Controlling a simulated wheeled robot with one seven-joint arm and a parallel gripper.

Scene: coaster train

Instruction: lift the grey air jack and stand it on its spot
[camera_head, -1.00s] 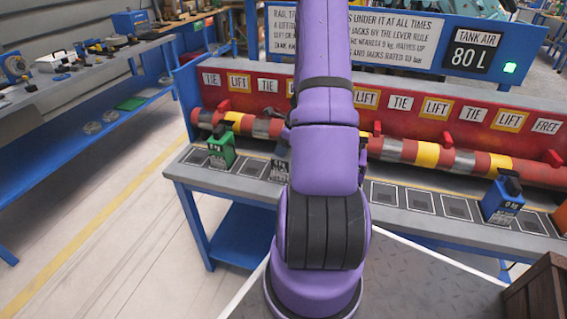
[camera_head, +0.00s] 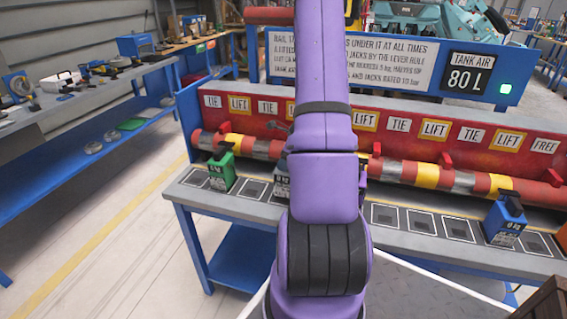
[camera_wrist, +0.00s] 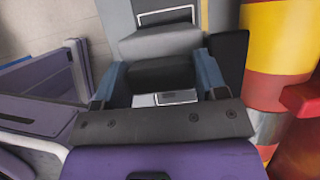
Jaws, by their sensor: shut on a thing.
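The grey air jack (camera_head: 282,187) shows in the head view as a small sliver beside my arm, at the bench's front ledge. My arm hides most of it. In the wrist view the jack's dark grey body (camera_wrist: 160,76) sits between the two blue-grey fingers of my gripper (camera_wrist: 161,74), which is shut on it. A pale label shows on the jack's near side. I cannot tell whether its base touches the ledge. Dark square spots (camera_head: 420,222) with pale outlines line the ledge; one outlined marking also shows past the jack in the wrist view.
A green jack (camera_head: 222,170) stands left of the grey one, and a blue jack (camera_head: 503,222) stands far right. The red and yellow rail (camera_head: 425,175) runs close behind the ledge; in the wrist view it (camera_wrist: 277,60) is just right of my gripper. Several spots between are empty.

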